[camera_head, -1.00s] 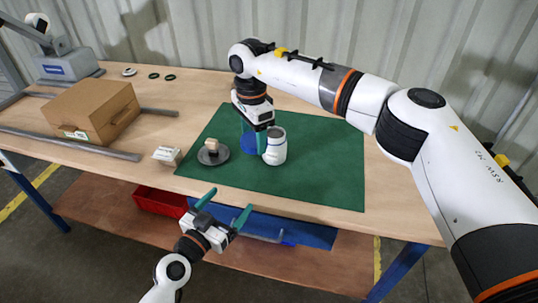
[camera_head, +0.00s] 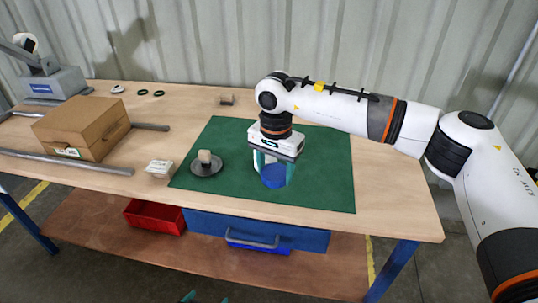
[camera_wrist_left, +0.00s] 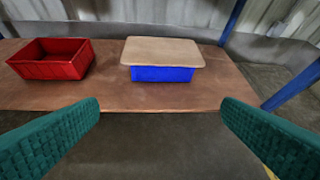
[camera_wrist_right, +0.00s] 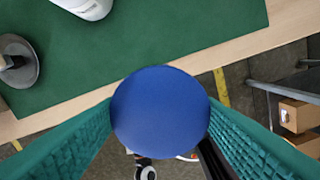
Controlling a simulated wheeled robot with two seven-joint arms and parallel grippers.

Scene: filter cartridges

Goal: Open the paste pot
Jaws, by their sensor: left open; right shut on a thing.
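The white paste pot (camera_head: 257,162) stands on the green mat, mostly hidden behind my right gripper in the head view. Part of its side also shows at the top of the right wrist view (camera_wrist_right: 88,6); its top is out of sight there. My right gripper (camera_wrist_right: 160,115) is shut on a round blue lid (camera_wrist_right: 160,112), its fingers on either side. The lid (camera_head: 274,177) shows in front of the pot in the head view, apart from it in the wrist view. My left gripper (camera_wrist_left: 160,115) is open and empty, in front of the table and low.
A grey disc with a block (camera_head: 206,168) lies on the mat (camera_head: 325,180), left of the pot. A small white box (camera_head: 159,169) and a cardboard box (camera_head: 82,126) stand further left. A red bin (camera_head: 155,216) is on the lower shelf. The mat's right side is clear.

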